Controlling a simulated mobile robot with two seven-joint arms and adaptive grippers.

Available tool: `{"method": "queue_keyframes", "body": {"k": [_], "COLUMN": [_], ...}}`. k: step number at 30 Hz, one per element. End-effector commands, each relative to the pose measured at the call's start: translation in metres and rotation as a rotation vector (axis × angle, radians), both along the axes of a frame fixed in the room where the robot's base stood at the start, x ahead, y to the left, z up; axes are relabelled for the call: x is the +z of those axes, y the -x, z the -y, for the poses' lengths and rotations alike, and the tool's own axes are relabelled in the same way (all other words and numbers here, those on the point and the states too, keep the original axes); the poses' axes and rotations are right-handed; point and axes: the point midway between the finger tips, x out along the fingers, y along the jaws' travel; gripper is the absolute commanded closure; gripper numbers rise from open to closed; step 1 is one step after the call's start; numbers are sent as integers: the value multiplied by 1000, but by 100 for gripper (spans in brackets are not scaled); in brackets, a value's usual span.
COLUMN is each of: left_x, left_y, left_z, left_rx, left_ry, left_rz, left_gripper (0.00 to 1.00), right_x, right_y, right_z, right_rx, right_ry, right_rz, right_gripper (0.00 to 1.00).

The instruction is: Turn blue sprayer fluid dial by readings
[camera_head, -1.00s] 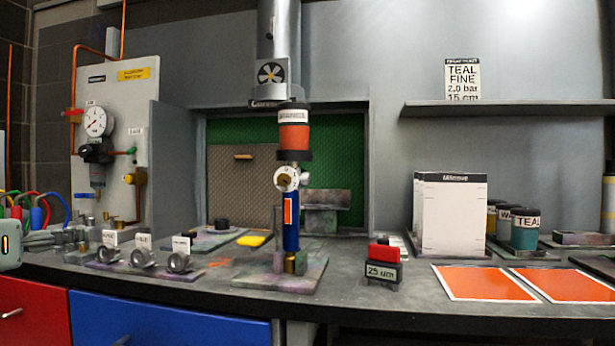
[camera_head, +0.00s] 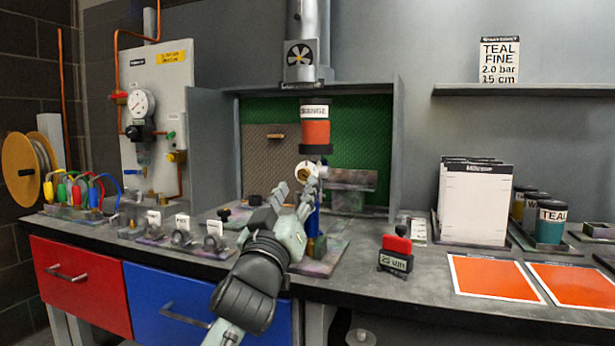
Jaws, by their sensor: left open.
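The blue sprayer (camera_head: 314,222) stands upright on a stained stand plate (camera_head: 326,262), with an orange cup (camera_head: 316,131) on top. Its round white dial (camera_head: 306,171) faces me, below the cup. My left gripper (camera_head: 294,192) is in front of the sprayer, fingers pointing up toward the dial. Its fingers are apart, with nothing seen between them. The gripper hides part of the sprayer's body. My right gripper is not in view.
A gauge (camera_head: 142,103) is on the left panel. Nozzle rings (camera_head: 181,238) sit left of my arm, and a red-topped gauge block (camera_head: 396,250) sits to the right. Orange panels (camera_head: 493,278) lie at right. A card on the shelf (camera_head: 499,60) reads TEAL FINE 2.0 bar 15 cm.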

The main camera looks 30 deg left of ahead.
Motion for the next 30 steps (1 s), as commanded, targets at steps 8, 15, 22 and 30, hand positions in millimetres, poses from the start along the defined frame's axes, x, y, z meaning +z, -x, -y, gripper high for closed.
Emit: {"method": "queue_keyframes", "body": {"k": [8, 15, 22, 30], "left_x": [14, 14, 14, 14], "left_y": [-30, -34, -34, -34], "left_z": [-11, -13, -13, -13], "left_rx": [1, 0, 0, 1], "left_ry": [1, 2, 2, 2], "left_rz": [-1, -1, -1, -1], "left_gripper": [58, 58, 76, 100], "right_x": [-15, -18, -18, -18], "right_y": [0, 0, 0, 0], "right_z": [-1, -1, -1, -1], "right_rx": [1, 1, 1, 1], "right_ry": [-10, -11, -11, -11], "right_rz": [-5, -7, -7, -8], "right_gripper": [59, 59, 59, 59]}}
